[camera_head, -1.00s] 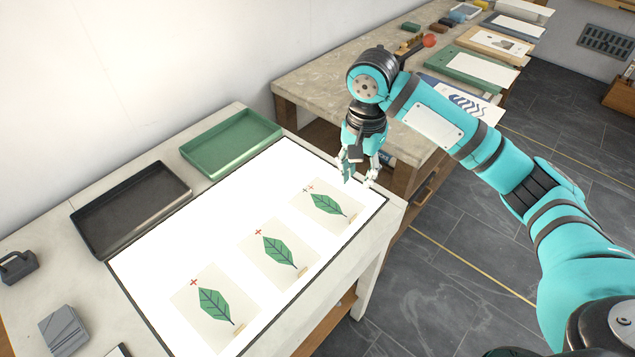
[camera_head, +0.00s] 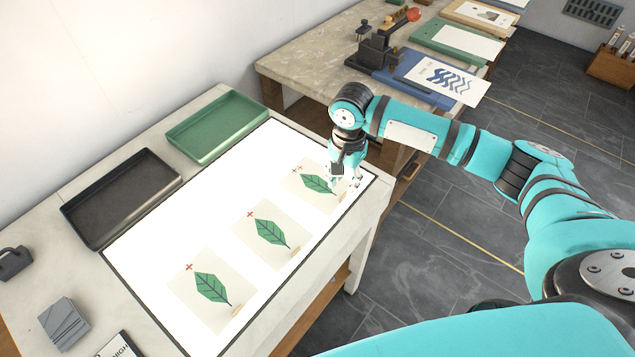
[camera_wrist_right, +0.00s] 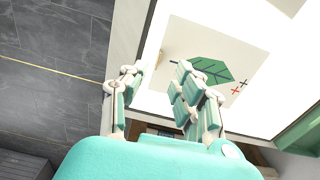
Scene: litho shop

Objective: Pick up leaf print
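Three leaf prints lie on the lit white light table (camera_head: 150,255): a near one (camera_head: 200,308), a middle one (camera_head: 248,242) and a far one (camera_head: 305,193). Each is a cream sheet with a green leaf and red mark; the far one has two marks. My right gripper (camera_head: 345,180) is over the right edge of the far print and covers part of it. In the right wrist view, the far print (camera_wrist_right: 200,45) lies beyond the fingers (camera_wrist_right: 160,85), which are apart with nothing seen between them. Whether they touch the print is unclear. My left gripper is out of view.
A black tray (camera_head: 118,232) and a green tray (camera_head: 205,150) stand behind the light table. Grey blocks (camera_head: 62,325) and a dark handled tool (camera_head: 14,262) are at the left. A stone-topped bench (camera_head: 300,70) holds a blue board (camera_head: 420,88) and other boards.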

